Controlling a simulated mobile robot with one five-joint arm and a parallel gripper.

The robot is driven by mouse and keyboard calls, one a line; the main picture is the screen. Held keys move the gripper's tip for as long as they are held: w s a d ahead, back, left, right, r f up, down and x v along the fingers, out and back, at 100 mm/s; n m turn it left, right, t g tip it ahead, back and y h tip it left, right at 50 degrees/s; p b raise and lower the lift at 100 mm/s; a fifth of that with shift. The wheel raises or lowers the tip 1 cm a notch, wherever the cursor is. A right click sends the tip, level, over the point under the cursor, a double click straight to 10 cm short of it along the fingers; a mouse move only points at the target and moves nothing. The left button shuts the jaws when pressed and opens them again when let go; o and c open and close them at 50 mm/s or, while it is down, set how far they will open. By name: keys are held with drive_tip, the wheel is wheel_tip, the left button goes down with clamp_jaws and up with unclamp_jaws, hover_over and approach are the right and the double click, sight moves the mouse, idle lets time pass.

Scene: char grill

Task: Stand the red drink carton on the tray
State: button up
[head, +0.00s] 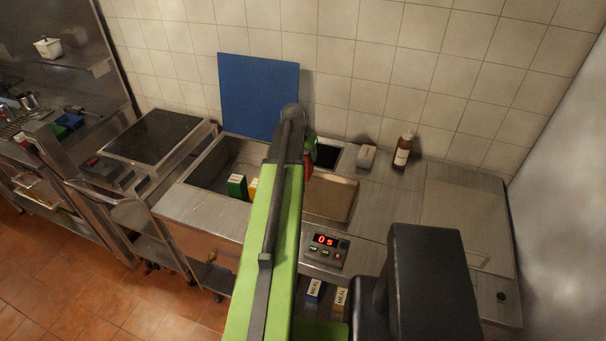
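A small red piece (308,164), probably the red drink carton, shows just right of the end of my arm, at the left back corner of the tray. Most of it is hidden behind my arm. The tray (338,200) is flat and brownish, lies on the steel counter, and looks empty where it shows. My gripper (309,148) is at the far end of the arm, close to the red piece, and is mostly hidden. A dark green part shows just above the red. I cannot tell whether the fingers hold it.
A green carton (237,186) and a partly hidden yellow one (252,189) stand in the basin left of my arm. A brown bottle (403,150) stands at the back right.

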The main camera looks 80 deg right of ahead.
drive_tip(key=shift+w+d+f, duration=0.4)
drive_tip(key=shift+w+d, duration=0.05)
drive_tip(key=shift+d, duration=0.15)
wheel_tip(320, 180, down, 4)
drive_tip(key=b, duration=0.4)
drive_tip(key=shift+f+b, duration=0.2)
drive_tip(key=shift+b, duration=0.1)
drive_tip(key=shift+r, duration=0.3)
drive_tip(key=shift+f, duration=0.3)
drive_tip(key=o, duration=1.7)
drive_tip(key=shift+r, duration=0.1)
drive_tip(key=shift+o, duration=0.2)
drive_tip(key=shift+r, duration=0.1)
drive_tip(key=p+v, duration=1.2)
drive_tip(key=shift+r, duration=0.2)
drive_tip(key=shift+f, duration=0.15)
drive_tip(key=shift+w, duration=0.1)
